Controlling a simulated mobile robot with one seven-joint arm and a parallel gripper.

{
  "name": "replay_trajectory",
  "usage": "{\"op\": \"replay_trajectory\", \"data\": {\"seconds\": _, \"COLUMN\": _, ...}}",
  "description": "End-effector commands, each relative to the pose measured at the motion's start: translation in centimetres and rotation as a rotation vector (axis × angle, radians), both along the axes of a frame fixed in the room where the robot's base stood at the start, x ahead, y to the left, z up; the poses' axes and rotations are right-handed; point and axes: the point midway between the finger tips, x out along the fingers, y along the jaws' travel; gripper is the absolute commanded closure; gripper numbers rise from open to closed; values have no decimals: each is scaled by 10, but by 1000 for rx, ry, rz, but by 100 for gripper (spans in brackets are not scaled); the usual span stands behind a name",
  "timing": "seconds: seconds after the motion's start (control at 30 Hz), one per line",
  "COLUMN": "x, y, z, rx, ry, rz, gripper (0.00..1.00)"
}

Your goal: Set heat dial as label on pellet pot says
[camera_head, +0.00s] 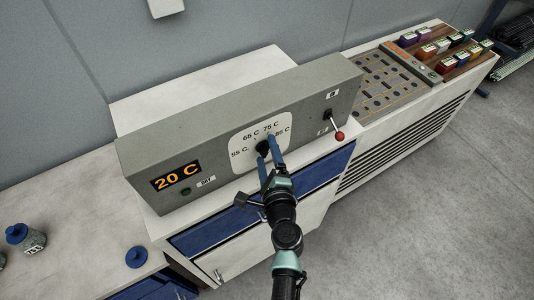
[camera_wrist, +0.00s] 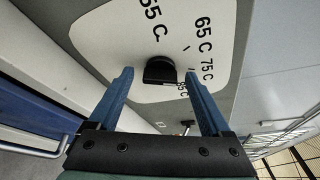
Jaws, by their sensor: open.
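The heat dial is a black knob (camera_head: 263,149) on a white round-cornered plate (camera_head: 240,141) marked 55 C, 65 C, 75 C and 85 C. The knob also shows in the wrist view (camera_wrist: 160,70). I cannot tell its exact setting. My gripper (camera_wrist: 159,74) is open, with one blue finger on each side of the knob and visible gaps between. In the head view my gripper (camera_head: 269,147) partly covers the plate near 85 C. A pot with a blue lid (camera_head: 17,233) and a label (camera_head: 34,248) stands at the far left; its label is too small to read.
The grey panel's display (camera_head: 176,177) reads 20 C. A red-knobbed lever (camera_head: 340,135) is at the panel's right end. A blue round lid or knob (camera_head: 137,257) is on the left counter. A tray (camera_head: 385,85) and coloured boxes (camera_head: 425,52) are at the right. Floor is clear at right.

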Motion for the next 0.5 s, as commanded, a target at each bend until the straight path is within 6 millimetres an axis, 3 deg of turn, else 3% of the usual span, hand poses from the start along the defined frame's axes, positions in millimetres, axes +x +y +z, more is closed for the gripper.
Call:
{"op": "replay_trajectory", "data": {"seconds": 0.2, "x": 0, "y": 0, "z": 0, "rx": -1, "ry": 0, "rz": 0, "gripper": 18}}
{"op": "replay_trajectory", "data": {"seconds": 0.5, "x": 0, "y": 0, "z": 0, "rx": -1, "ry": 0, "rz": 0, "gripper": 72}}
